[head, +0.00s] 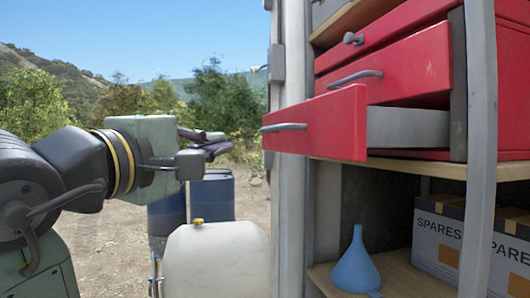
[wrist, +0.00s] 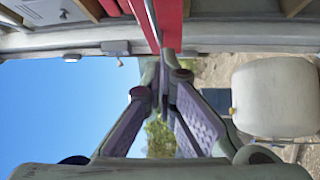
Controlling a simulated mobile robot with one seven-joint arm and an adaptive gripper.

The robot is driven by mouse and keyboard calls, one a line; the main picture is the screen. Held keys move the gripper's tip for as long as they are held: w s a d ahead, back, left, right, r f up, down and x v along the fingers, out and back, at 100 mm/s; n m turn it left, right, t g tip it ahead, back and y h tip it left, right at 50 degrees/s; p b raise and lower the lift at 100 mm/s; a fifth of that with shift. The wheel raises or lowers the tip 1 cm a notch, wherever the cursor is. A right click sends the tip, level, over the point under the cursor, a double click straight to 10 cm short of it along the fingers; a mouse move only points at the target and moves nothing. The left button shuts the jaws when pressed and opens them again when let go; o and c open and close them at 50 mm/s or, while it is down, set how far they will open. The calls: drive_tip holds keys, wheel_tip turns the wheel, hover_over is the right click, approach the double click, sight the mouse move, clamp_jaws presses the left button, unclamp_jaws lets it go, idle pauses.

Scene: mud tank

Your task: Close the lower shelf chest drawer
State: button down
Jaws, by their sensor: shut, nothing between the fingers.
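The red shelf chest (head: 405,35) stands on a shelf at the right in the head view. Its lower drawer (head: 335,122) is pulled well out, with its grey side (head: 405,127) showing and a grey handle (head: 284,127) on its front. My gripper (head: 222,148) is shut and empty, left of the drawer front and slightly below its handle. A gap shows between them in the head view. In the wrist view the closed fingertips (wrist: 167,62) point toward a narrow red strip, likely the drawer (wrist: 146,18); contact cannot be told there.
A grey post (head: 482,150) stands in front of the shelves at the right. Below the chest are a blue funnel (head: 356,265) and boxes marked SPARES (head: 438,235). A white tank (head: 215,262) and blue barrels (head: 212,197) stand below and beyond my gripper.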

drive_tip(key=d+f+g, duration=0.1)
drive_tip(key=d+g, duration=0.1)
drive_tip(key=p, duration=0.3)
approach(296, 149)
drive_tip(key=w+a, duration=0.2)
drive_tip(key=w, duration=0.1)
drive_tip(key=shift+w+d+f+p, duration=0.1)
drive_tip(key=shift+w+d+p, duration=0.2)
drive_tip(key=shift+d, duration=0.35)
drive_tip(key=shift+w+d+f+p, duration=0.1)
drive_tip(key=shift+w+d+p, duration=0.2)
drive_tip(key=shift+d, duration=0.35)
drive_tip(key=shift+w+d+p, duration=0.2)
drive_tip(key=shift+w+d, duration=0.1)
drive_tip(key=shift+d, duration=0.4)
drive_tip(key=shift+d, duration=0.1)
drive_tip(key=shift+d, duration=0.25)
drive_tip(key=w+d, duration=0.1)
drive_tip(key=d, duration=0.4)
drive_tip(key=w+d, duration=0.2)
drive_tip(key=d, duration=0.3)
drive_tip(key=w+d+b, duration=0.1)
drive_tip(key=w+d, duration=0.1)
drive_tip(key=d, duration=0.3)
drive_tip(key=shift+d, duration=0.15)
drive_tip(key=shift+w, duration=0.1)
